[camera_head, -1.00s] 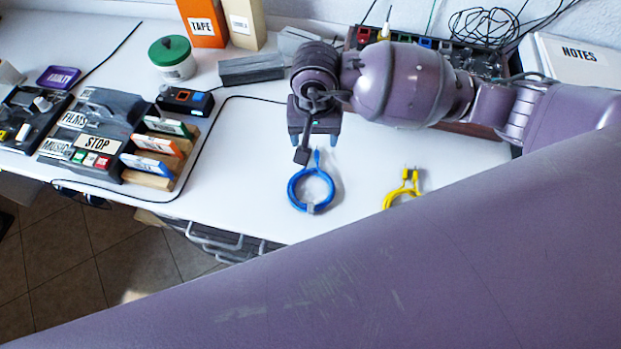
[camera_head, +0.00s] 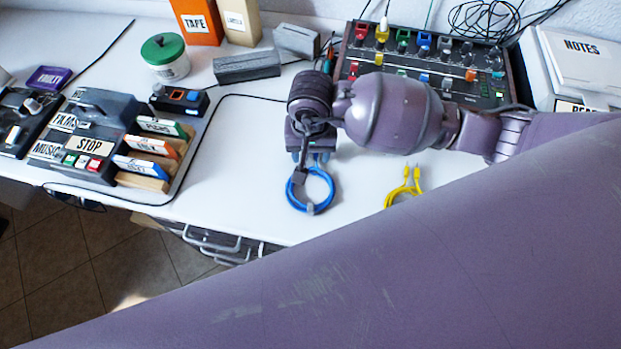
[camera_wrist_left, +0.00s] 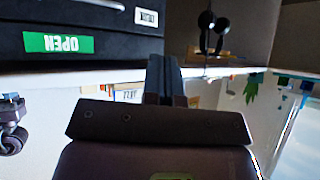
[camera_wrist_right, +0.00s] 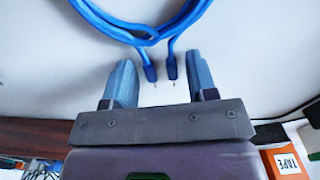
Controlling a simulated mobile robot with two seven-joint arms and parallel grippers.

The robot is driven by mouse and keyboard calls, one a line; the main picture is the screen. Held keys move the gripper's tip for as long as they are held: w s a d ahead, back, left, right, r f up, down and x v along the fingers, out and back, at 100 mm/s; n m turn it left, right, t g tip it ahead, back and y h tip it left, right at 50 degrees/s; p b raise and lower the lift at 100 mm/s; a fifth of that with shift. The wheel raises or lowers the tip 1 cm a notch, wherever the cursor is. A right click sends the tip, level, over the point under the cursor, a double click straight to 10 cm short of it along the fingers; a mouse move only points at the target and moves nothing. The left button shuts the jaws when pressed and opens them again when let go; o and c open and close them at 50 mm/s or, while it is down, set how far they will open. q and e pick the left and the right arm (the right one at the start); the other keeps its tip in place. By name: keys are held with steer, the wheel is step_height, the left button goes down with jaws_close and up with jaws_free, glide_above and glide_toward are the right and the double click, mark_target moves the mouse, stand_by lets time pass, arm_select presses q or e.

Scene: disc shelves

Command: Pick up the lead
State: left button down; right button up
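A blue lead (camera_head: 313,207), coiled in a loop, lies on the white desk in the head view. Its loop and two plug ends (camera_wrist_right: 161,66) show in the right wrist view. My right gripper (camera_head: 310,157) is open at the plug end of the blue lead. A yellow lead (camera_head: 401,193) lies to the right, partly hidden by my arm. My left gripper (camera_wrist_left: 166,72) shows only in its wrist view, fingers together and nothing seen between them.
A mixer (camera_head: 437,62) stands behind my right arm. A grey block (camera_head: 247,66), a green-lidded jar (camera_head: 166,58) and a rack of labelled cards (camera_head: 155,155) are to the left. A thin black cable (camera_head: 193,170) crosses the desk. Bare desk surrounds the blue lead.

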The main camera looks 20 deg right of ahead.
steer(key=c, duration=0.8)
steer(key=shift+r, duration=0.1)
step_height(320, 180, up, 7)
steer(key=shift+w+p, duration=0.1)
steer(key=shift+p, duration=0.65)
steer(key=shift+r+p, duration=0.9)
steer(key=shift+r, duration=5.55)
